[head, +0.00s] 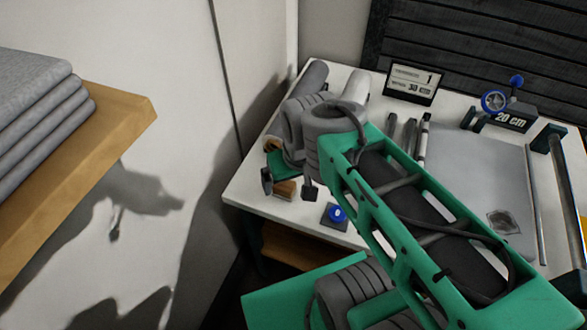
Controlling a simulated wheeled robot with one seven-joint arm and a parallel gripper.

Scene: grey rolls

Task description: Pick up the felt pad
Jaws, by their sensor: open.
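My gripper (288,187) is open above the left front part of the white table (250,192), its two dark fingers pointing down. A small brown piece (285,189) shows between the fingers; I cannot tell whether they touch it. I cannot tell for sure which thing is the felt pad. A small dark grey patch (505,222) lies on a flat grey sheet (470,165) at the table's right, well away from my gripper. My green arm hides the middle of the table.
A grey roll (312,77) and a pale roll (354,86) lie behind my wrist. A blue knob on a dark base (337,214) stands near the front edge. A sign (412,82) and a "20 cm" block (511,119) stand at the back. A wooden shelf (120,105) holds folded grey cloth.

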